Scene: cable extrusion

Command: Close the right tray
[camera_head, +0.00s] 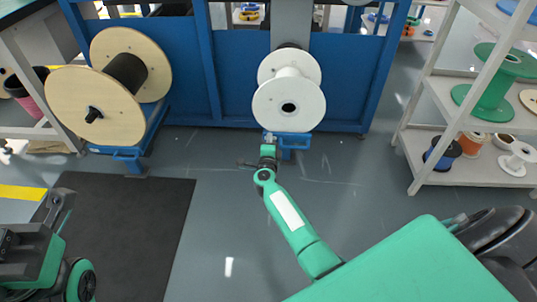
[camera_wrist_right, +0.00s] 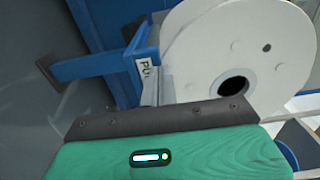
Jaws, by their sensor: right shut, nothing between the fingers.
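The right tray (camera_head: 293,141) is a low blue tray at the foot of the blue rack, with its front bar sticking out toward me. A white spool (camera_head: 289,98) stands on it. In the right wrist view the tray's blue bar (camera_wrist_right: 105,65) points left, beside a "PU" label, and the white spool (camera_wrist_right: 245,55) is close. My right gripper (camera_head: 268,146) is shut and empty, just left of the tray's front; contact cannot be told. My left gripper (camera_head: 60,205) is at the lower left, partly seen, with unclear fingers.
The blue rack (camera_head: 188,72) spans the back. A left tray (camera_head: 128,156) holds a wooden spool (camera_head: 92,103). White shelves (camera_head: 435,140) with several spools stand at right. A dark mat (camera_head: 125,235) lies on the left floor; the floor before the right tray is clear beside my arm.

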